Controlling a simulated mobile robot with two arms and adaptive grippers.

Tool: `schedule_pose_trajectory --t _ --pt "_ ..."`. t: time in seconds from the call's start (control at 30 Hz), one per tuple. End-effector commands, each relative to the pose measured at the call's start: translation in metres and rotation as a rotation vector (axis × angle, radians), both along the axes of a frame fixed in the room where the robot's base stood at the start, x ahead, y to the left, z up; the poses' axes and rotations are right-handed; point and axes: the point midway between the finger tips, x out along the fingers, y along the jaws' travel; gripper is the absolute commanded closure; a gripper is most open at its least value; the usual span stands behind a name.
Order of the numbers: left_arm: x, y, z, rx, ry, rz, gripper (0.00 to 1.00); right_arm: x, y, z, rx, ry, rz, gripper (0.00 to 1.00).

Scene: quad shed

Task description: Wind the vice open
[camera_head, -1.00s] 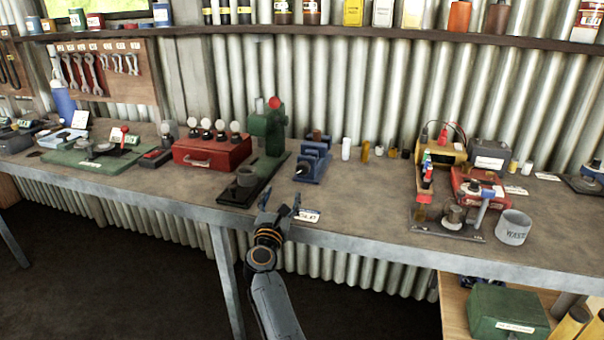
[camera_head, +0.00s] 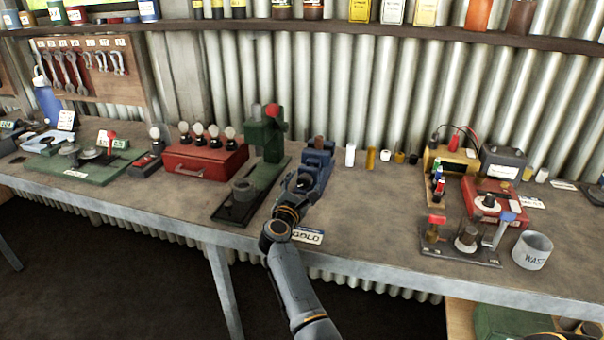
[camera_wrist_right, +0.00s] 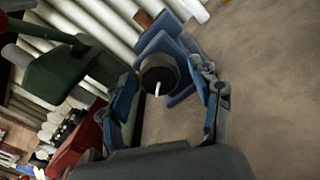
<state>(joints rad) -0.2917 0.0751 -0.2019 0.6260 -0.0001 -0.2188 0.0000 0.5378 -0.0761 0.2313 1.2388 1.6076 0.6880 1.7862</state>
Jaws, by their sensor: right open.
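The blue vice (camera_head: 318,160) stands on the workbench to the right of the green press, and it also shows in the wrist view (camera_wrist_right: 160,42). A dark round hub (camera_wrist_right: 159,72) with a pale pin faces me at the vice's near end. My right gripper (camera_head: 301,184) is at the near end of the vice and partly hides it. In the wrist view its two fingers (camera_wrist_right: 166,88) are spread, one on each side of the hub, and do not clearly touch it. The gap between the vice's jaws is hard to see. My left gripper is out of view.
The green press (camera_head: 266,145) and red box (camera_head: 205,160) stand close on the left. A GOLD label (camera_head: 307,236) lies at the bench's front edge. Small containers stand right of the vice. Bare bench (camera_head: 375,205) lies before the waste pot (camera_head: 532,250).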

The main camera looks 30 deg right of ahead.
Motion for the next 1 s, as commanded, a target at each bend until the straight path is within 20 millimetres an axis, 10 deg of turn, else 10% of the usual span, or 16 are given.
schedule_pose_trajectory --t 0.37,0.67,1.0 --pt "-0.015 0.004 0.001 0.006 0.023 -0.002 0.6 -0.001 -0.003 -0.001 0.0 0.0 0.0 0.36" --pt "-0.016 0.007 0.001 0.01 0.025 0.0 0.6 -0.001 -0.003 -0.001 -0.001 0.001 0.0 0.91" --pt "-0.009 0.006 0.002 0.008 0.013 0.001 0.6 -0.001 -0.003 -0.001 -0.028 0.033 -0.001 0.91"
